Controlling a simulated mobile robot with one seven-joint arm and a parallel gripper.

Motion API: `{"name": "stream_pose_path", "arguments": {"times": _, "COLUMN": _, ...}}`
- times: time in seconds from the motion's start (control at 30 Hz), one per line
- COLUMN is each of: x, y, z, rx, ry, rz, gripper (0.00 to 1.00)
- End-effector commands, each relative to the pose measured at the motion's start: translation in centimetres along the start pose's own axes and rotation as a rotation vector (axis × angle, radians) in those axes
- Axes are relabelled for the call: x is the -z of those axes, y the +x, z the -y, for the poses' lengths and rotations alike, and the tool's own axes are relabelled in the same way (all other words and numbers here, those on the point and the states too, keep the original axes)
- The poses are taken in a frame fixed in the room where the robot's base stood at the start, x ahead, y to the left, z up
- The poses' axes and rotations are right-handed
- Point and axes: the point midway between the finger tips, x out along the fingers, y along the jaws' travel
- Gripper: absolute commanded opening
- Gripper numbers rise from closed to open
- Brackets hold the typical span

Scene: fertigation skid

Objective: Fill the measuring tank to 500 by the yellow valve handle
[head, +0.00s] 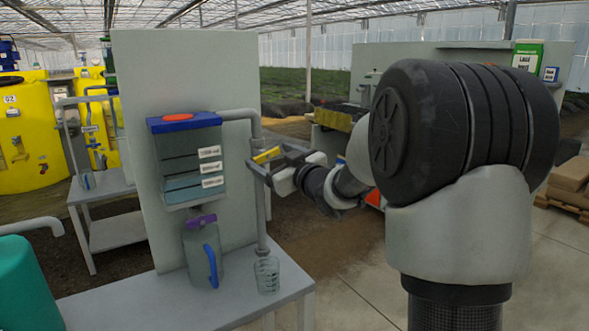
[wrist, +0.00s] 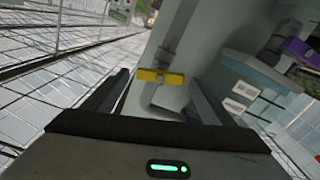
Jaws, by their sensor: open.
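The measuring tank (head: 178,160) is a clear box with a blue lid on the grey panel. It has dark level lines and white labels too small to read surely. Bluish liquid stands in its lower part, near the lowest label. The yellow valve handle (head: 266,155) sits on the vertical pipe right of the tank. In the wrist view the yellow handle (wrist: 160,78) lies crosswise ahead, between the two finger lines. My gripper (head: 268,162) is open at the handle, with a finger on either side (wrist: 158,85). Contact cannot be told.
A purple handle (head: 200,221) is under the tank, above a jug with a blue handle (head: 204,258). A clear beaker (head: 266,274) stands under the pipe's lower end on the grey bench (head: 170,306). Yellow tanks (head: 30,130) stand at the left.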

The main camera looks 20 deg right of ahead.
Motion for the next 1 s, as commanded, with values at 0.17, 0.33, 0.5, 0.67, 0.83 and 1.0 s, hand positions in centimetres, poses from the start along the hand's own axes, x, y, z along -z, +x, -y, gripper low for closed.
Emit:
{"name": "stream_pose_path", "arguments": {"times": 0.17, "x": 0.2, "y": -4.6, "z": -0.2, "rx": -0.004, "ry": -0.001, "rz": 0.002, "gripper": 0.78}}
{"name": "stream_pose_path", "arguments": {"times": 0.33, "x": 0.2, "y": -8.8, "z": -0.1, "rx": -0.003, "ry": -0.001, "rz": 0.001, "gripper": 0.78}}
{"name": "stream_pose_path", "arguments": {"times": 0.5, "x": 0.1, "y": -12.1, "z": -0.1, "rx": -0.003, "ry": 0.0, "rz": 0.001, "gripper": 0.78}}
{"name": "stream_pose_path", "arguments": {"times": 0.67, "x": 0.1, "y": -13.8, "z": -0.1, "rx": -0.001, "ry": -0.001, "rz": 0.0, "gripper": 0.78}}
{"name": "stream_pose_path", "arguments": {"times": 0.83, "x": 0.0, "y": -14.4, "z": 0.0, "rx": -0.001, "ry": -0.001, "rz": 0.0, "gripper": 0.78}}
{"name": "stream_pose_path", "arguments": {"times": 1.0, "x": 0.0, "y": -14.4, "z": 0.0, "rx": 0.0, "ry": -0.001, "rz": 0.0, "gripper": 0.78}}
